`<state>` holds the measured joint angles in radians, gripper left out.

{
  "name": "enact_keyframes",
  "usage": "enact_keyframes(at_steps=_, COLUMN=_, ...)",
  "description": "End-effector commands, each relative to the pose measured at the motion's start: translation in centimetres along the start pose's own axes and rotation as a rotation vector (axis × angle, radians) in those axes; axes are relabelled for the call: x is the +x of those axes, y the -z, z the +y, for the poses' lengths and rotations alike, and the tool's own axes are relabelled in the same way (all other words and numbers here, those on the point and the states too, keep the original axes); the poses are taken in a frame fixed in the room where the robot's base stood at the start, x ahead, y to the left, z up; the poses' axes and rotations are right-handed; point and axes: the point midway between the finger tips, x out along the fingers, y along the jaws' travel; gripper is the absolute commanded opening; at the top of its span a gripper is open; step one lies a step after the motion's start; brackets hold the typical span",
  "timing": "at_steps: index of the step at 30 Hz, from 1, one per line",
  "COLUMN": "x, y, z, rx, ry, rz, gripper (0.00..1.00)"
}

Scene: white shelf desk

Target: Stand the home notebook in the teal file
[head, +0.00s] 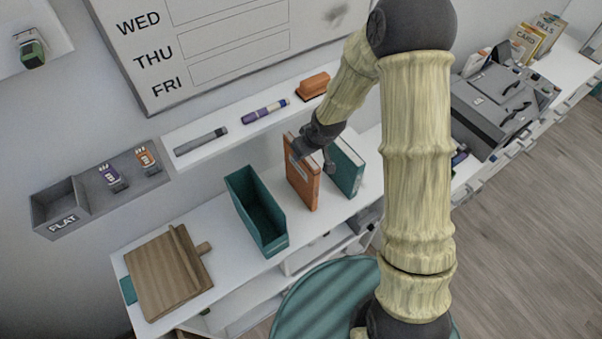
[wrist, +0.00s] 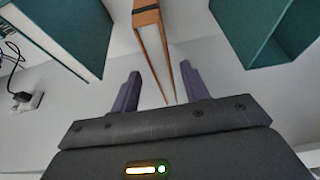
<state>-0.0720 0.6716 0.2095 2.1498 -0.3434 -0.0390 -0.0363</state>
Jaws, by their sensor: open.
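An orange notebook (head: 303,186) with a dark band stands upright on the white desk; it also shows in the wrist view (wrist: 149,24). A teal book (head: 345,168) stands to its right; in the wrist view it is at the upper left (wrist: 62,30). I cannot read a title on either, so I cannot tell which is named home. The teal file (head: 268,222) is an open-topped holder, empty, left of the orange notebook; it is at the upper right in the wrist view (wrist: 262,30). My gripper (head: 314,158) is open at the orange notebook's top, its fingers (wrist: 160,90) on either side.
A wooden board (head: 165,280) lies on the desk's left. Above, a narrow shelf (head: 232,130) holds markers and an orange eraser (head: 313,86). A teal round seat (head: 325,300) stands in front.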

Motion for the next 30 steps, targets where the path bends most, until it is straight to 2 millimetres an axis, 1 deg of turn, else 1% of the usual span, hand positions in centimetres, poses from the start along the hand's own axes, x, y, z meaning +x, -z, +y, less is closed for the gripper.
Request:
enact_keyframes(at_steps=5, x=0.2, y=0.0, z=-0.1, rx=0.0, ry=0.001, rz=-0.002, gripper=0.45)
enact_keyframes(at_steps=8, x=0.8, y=0.1, z=-0.2, rx=0.0, ry=0.002, rz=-0.003, gripper=0.45)
enact_keyframes(at_steps=18, x=4.4, y=0.4, z=-0.4, rx=0.001, ry=0.002, rz=-0.003, gripper=0.45)
enact_keyframes(at_steps=21, x=5.0, y=0.4, z=-0.4, rx=0.001, ry=0.001, rz=-0.002, gripper=0.45)
enact_keyframes(at_steps=30, x=5.2, y=0.3, z=-0.3, rx=0.001, ry=0.0, rz=-0.001, gripper=0.45)
